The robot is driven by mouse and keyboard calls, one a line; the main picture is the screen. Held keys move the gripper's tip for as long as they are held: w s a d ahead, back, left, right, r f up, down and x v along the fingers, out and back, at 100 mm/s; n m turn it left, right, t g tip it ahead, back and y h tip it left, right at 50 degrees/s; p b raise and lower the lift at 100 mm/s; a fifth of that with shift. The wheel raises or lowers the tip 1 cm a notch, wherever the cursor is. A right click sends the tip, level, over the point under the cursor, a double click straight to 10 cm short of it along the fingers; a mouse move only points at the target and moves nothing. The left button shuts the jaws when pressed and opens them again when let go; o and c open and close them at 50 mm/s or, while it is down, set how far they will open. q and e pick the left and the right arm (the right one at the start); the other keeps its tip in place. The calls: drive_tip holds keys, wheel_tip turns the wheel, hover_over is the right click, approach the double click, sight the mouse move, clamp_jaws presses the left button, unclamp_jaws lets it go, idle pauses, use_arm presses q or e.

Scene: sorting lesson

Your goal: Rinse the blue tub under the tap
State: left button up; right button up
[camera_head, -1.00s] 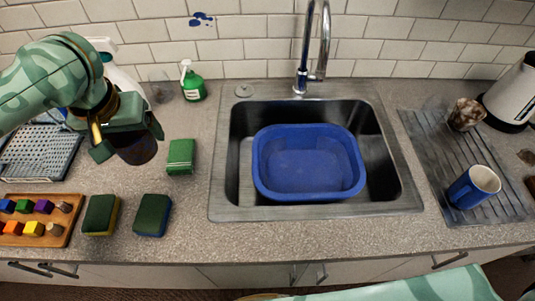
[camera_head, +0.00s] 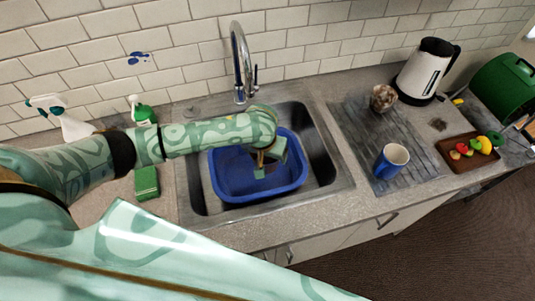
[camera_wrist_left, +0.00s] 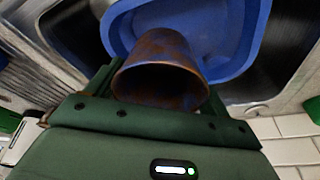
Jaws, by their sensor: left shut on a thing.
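The blue tub (camera_head: 228,184) sits in the metal sink basin, and it also shows in the left wrist view (camera_wrist_left: 236,30). The chrome tap (camera_head: 238,52) stands behind the basin; I see no water running from it. My left gripper (camera_head: 263,171) is over the right part of the tub. In the left wrist view it is shut on a brown cup with bluish patches (camera_wrist_left: 165,50), its open mouth facing the camera. The cup is mostly hidden in the head view. I cannot tell whether it touches the tub. My right gripper is out of view.
Right of the sink (camera_head: 336,188), a blue mug (camera_head: 388,164) and a brown-stained cup (camera_head: 383,98) stand on a ribbed drainer (camera_head: 360,125). A kettle (camera_head: 424,70), a fruit tray (camera_head: 447,152) and a green bin (camera_head: 500,85) are farther right. A green sponge pack (camera_head: 146,183) lies left.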

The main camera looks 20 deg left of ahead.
use_arm(q)
drive_tip(key=s+f+p, duration=0.1)
drive_tip(key=s+f, duration=0.1)
drive_tip(key=f, duration=0.1)
drive_tip(key=shift+s+d, duration=0.1)
drive_tip(key=shift+s, duration=0.25)
drive_tip(key=shift+w+f+b, duration=0.25)
drive_tip(key=shift+f+b, duration=0.25)
drive_tip(key=shift+f, duration=0.1)
drive_tip(key=w+a+f+b, duration=0.2)
drive_tip(key=w+a+b, duration=0.3)
drive_tip(key=w+b, duration=0.7)
drive_tip(key=shift+a+f, duration=0.15)
drive_tip(key=shift+a, duration=0.25)
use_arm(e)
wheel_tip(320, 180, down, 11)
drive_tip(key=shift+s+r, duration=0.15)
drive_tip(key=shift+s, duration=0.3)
use_arm(q)
drive_tip(key=shift+w, duration=0.1)
drive_tip(key=s+d+p, duration=0.3)
drive_tip(key=s+p, duration=0.4)
drive_tip(key=p, duration=0.2)
drive_tip(key=shift+s+d, duration=0.15)
drive_tip(key=shift+s, duration=0.05)
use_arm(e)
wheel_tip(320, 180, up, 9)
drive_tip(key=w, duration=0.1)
